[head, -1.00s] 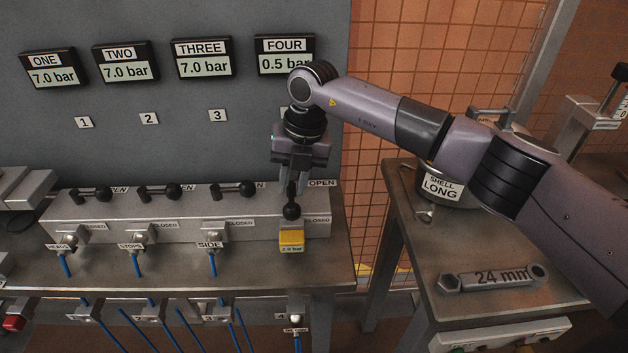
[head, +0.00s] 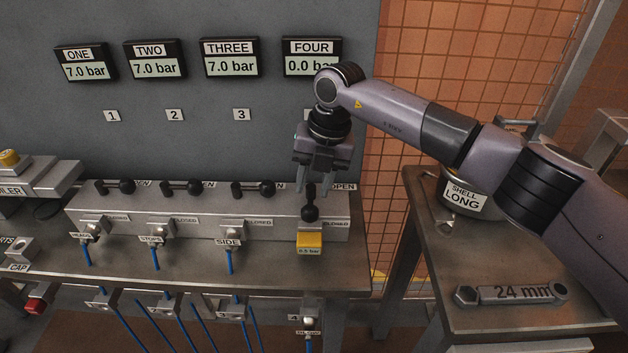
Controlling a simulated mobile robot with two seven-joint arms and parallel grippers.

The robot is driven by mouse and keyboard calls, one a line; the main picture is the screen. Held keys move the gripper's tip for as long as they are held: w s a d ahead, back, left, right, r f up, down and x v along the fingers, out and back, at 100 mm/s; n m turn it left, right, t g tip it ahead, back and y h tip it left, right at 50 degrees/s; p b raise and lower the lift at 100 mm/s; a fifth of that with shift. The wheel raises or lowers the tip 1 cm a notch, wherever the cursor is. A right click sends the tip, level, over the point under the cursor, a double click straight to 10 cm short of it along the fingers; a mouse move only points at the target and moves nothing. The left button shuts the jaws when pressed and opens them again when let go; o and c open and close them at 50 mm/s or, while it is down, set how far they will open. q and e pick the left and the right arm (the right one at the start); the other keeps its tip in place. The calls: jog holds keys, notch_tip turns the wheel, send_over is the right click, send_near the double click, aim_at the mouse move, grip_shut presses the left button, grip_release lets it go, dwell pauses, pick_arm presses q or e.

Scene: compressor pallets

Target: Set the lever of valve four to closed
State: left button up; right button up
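The lever of valve four (head: 310,213) has a black ball end and points forward, toward the CLOSED label (head: 338,223). The gauge labelled FOUR (head: 311,65) reads 0.0 bar. My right gripper (head: 316,184) is just above and behind the ball, its fingers apart and pointing down. Its fingers and wrist hide part of the lever's base. It appears to hold nothing. The other valve levers, such as valve three's (head: 268,188), lie sideways toward their OPEN labels. My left gripper is out of view.
A yellow block (head: 309,240) with a small display sits in front of valve four. Blue hoses hang from the other outlets. A side table (head: 510,260) at the right holds a SHELL LONG container (head: 466,197) and a 24 mm wrench (head: 510,293).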

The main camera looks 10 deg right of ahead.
notch_tip(320, 180, up, 7)
jog(key=d, duration=0.1)
jog(key=shift+d+b, duration=0.25)
jog(key=shift+b, duration=0.1)
jog(key=shift+s+f, duration=0.15)
